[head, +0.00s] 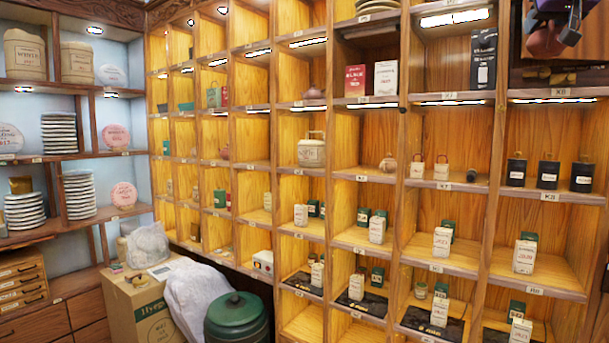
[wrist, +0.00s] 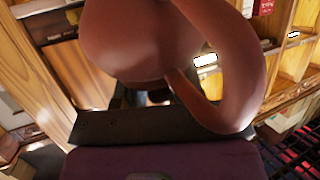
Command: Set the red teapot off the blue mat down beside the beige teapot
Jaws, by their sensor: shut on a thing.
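The red teapot, reddish-brown, is held high at the top right of the head view (head: 545,42), partly cut off by the frame edge. My gripper (head: 566,30) is shut on it. In the wrist view the teapot's round body (wrist: 135,45) and its large curved loop (wrist: 240,75) fill the upper middle. The fingertips are mostly hidden behind the teapot there. A small beige, pinkish teapot (head: 388,163) sits in a middle cubby of the wooden shelf, well left of and below my gripper. I cannot make out a blue mat in either view.
The cubby shelf (head: 345,177) has upright dividers and shelf edges. A pinkish pot (head: 313,93) sits higher.

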